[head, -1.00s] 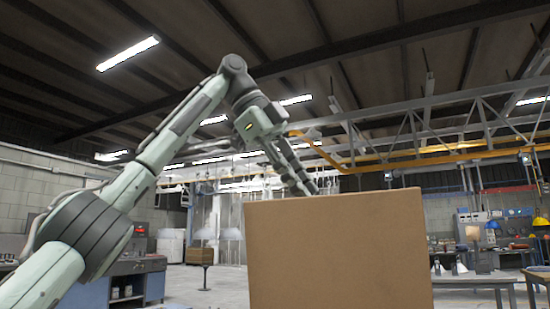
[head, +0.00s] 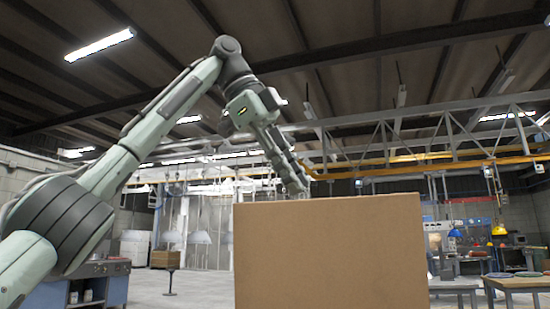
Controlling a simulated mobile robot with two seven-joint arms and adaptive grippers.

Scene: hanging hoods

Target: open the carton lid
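A large brown panel (head: 330,252) stands upright in the lower middle of the head view and looks like the carton or its raised lid; which of these I cannot tell. My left arm comes in from the left and bends down at the elbow. My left gripper (head: 300,186) is at the panel's top edge, left of its middle. Its fingertips end at or just behind that edge, and I cannot tell whether they touch it. The fingers look close together, but their opening is not clear. My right gripper is not in view.
A wooden table (head: 515,284) stands at the right, with a yellow lamp hood (head: 498,230) above. A blue workbench (head: 75,285) is at the lower left. Open floor lies left of the panel.

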